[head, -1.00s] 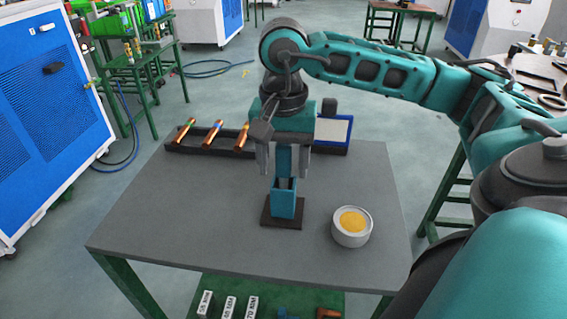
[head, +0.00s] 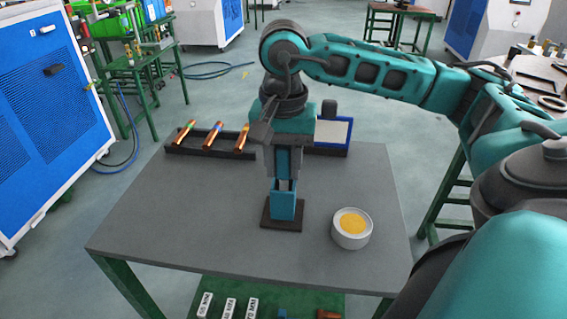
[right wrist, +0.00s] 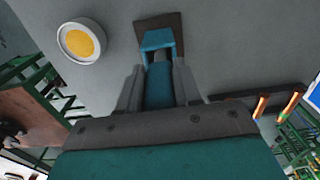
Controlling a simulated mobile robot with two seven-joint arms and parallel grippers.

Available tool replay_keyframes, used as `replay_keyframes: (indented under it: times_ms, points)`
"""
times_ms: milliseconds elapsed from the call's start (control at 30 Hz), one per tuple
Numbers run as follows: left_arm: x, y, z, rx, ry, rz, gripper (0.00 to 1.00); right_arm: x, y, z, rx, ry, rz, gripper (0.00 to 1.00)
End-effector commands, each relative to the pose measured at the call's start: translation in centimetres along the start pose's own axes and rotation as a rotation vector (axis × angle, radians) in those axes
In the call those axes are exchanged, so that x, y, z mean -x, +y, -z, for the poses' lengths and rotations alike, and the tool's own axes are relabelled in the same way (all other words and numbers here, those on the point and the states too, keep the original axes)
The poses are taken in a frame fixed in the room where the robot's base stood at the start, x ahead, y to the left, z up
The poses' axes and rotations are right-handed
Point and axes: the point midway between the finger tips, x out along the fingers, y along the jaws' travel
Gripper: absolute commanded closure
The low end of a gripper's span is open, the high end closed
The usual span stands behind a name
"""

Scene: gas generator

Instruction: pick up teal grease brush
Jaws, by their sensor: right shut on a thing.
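The teal grease brush (head: 283,162) stands upright in a teal holder (head: 284,207) on a dark square base, on the grey table. My right gripper (head: 283,174) points down from above and is shut on the brush, one finger on each side of it. The right wrist view shows the brush (right wrist: 159,87) between the fingers, with the holder (right wrist: 156,40) just beyond. My left gripper is not in view.
A white tub of yellow grease (head: 351,227) stands right of the holder on the grey table (head: 170,220). A dark rack (head: 208,150) with copper pieces and a blue-framed panel (head: 333,133) are at the back. The table's left part is clear.

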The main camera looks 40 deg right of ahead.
Motion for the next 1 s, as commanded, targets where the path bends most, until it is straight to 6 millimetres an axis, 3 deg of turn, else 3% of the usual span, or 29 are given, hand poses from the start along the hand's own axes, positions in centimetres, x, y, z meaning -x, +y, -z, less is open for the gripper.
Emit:
replay_keyframes:
  times_ms: [167,367,600,900,1000]
  points:
    - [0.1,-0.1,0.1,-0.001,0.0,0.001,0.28,0.8,-0.1,0.0,0.0,0.001,0.003,0.97]
    - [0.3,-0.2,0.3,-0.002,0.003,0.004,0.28,3.5,-0.1,0.0,0.0,0.003,0.005,0.97]
    - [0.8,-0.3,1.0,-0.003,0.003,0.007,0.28,9.2,-0.1,0.0,0.001,0.002,0.007,0.97]
    - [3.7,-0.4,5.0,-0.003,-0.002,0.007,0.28,17.6,-0.1,0.1,-0.001,0.004,0.005,0.97]
    - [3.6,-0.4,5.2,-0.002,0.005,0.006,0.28,18.2,-0.1,0.0,0.0,0.003,0.003,0.97]
